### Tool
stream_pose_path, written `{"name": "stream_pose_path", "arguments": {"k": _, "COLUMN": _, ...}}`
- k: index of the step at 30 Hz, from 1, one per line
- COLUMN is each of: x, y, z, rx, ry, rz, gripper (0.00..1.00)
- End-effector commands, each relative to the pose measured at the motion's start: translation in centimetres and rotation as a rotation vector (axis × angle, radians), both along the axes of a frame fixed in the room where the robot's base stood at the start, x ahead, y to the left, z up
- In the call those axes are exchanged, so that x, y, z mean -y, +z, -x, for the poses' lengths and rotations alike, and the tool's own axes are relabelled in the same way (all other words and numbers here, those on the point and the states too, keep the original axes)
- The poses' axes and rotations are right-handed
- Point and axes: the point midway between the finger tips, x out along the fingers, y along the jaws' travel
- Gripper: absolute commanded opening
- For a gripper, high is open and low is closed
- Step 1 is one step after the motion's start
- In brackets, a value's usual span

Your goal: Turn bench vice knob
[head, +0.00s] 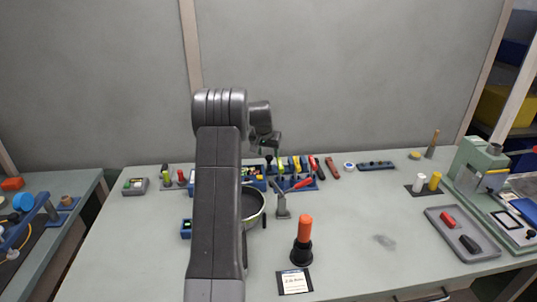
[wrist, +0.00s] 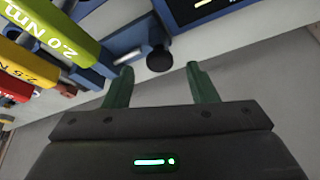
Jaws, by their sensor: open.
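In the wrist view my gripper (wrist: 159,82) is open, with its two green fingers apart and nothing between them. A round black knob (wrist: 159,60) shows just past the fingertips, roughly centred between them. It appears to sit at the end of a bright metal shaft beside a blue body (wrist: 128,40), apparently the vice; I cannot tell whether the fingers touch it. In the head view my gripper (head: 272,152) hangs above the tool row at the back of the bench. My arm hides part of that area, and I cannot clearly make out the vice there.
Green, yellow and red torque tools (wrist: 55,35) are close at left in the wrist view.

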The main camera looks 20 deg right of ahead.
Motion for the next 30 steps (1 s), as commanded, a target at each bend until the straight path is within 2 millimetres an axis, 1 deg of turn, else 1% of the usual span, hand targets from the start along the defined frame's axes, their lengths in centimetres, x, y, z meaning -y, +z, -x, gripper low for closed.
{"name": "stream_pose_path", "arguments": {"k": 3, "x": 0.3, "y": -1.2, "z": -0.4, "rx": -0.002, "ry": 0.000, "rz": -0.001, "gripper": 0.52}}
{"name": "stream_pose_path", "arguments": {"k": 6, "x": 0.5, "y": -1.8, "z": -0.6, "rx": 0.000, "ry": 0.000, "rz": 0.000, "gripper": 0.52}}
{"name": "stream_pose_path", "arguments": {"k": 16, "x": 0.6, "y": -2.1, "z": -0.7, "rx": 0.000, "ry": -0.001, "rz": 0.000, "gripper": 0.52}}
{"name": "stream_pose_path", "arguments": {"k": 20, "x": 0.6, "y": -2.1, "z": -0.7, "rx": 0.000, "ry": -0.001, "rz": 0.000, "gripper": 0.27}}
{"name": "stream_pose_path", "arguments": {"k": 21, "x": 0.6, "y": -2.1, "z": -0.7, "rx": 0.000, "ry": -0.001, "rz": 0.000, "gripper": 0.19}}
{"name": "stream_pose_path", "arguments": {"k": 23, "x": 0.5, "y": -2.0, "z": -0.7, "rx": 0.000, "ry": -0.001, "rz": 0.000, "gripper": 0.08}}
{"name": "stream_pose_path", "arguments": {"k": 30, "x": 0.5, "y": -2.1, "z": -0.7, "rx": 0.000, "ry": -0.014, "rz": 0.000, "gripper": 0.08}}
